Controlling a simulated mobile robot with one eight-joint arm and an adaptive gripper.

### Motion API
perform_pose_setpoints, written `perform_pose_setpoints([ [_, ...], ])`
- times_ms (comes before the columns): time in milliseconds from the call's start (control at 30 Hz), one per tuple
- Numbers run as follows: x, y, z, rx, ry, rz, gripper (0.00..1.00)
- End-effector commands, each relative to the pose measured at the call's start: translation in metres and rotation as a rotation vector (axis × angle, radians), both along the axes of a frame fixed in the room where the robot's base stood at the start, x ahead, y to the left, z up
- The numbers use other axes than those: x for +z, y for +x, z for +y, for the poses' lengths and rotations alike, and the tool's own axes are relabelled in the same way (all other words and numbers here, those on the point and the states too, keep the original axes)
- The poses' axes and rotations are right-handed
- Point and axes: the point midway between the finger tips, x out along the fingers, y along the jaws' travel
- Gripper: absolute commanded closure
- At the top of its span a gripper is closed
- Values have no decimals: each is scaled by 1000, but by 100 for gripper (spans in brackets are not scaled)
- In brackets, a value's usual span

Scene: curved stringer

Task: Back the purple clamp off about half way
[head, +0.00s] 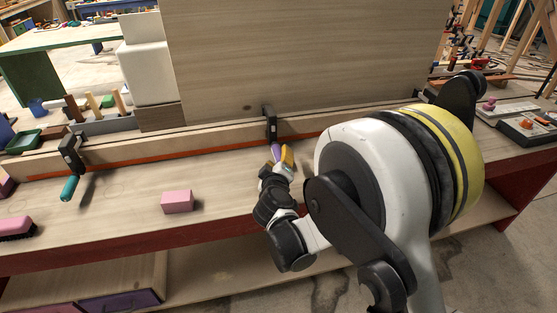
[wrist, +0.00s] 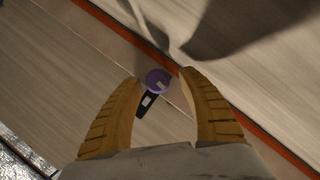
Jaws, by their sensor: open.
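The purple clamp (head: 270,122) stands on the curved stringer near the middle of the bench, its black frame upright and its purple handle (head: 276,152) pointing down toward me. In the wrist view the round end of the purple handle (wrist: 158,80) shows between my fingertips, with a dark bar beneath it. My gripper (head: 287,158) has yellow fingers, also seen in the wrist view (wrist: 158,78). They are open, one on each side of the handle end, with gaps visible. How deep the handle sits between them I cannot tell.
A teal-handled clamp (head: 70,160) grips the stringer (head: 200,137) at the left. A pink block (head: 177,201) lies on the bench (head: 120,215) left of my gripper. A tall wooden panel (head: 300,50) stands behind the stringer. The bench surface between block and stringer is clear.

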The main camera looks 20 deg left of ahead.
Motion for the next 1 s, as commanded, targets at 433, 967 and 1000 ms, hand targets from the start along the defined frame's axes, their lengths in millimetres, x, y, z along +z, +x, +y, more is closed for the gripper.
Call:
perform_pose_setpoints([
  [433, -4, 17, 4, 0, -1, -1, 53],
  [967, -5, 17, 5, 1, -71, -43, 100],
  [1000, -5, 17, 5, 1, -93, -57, 100],
])
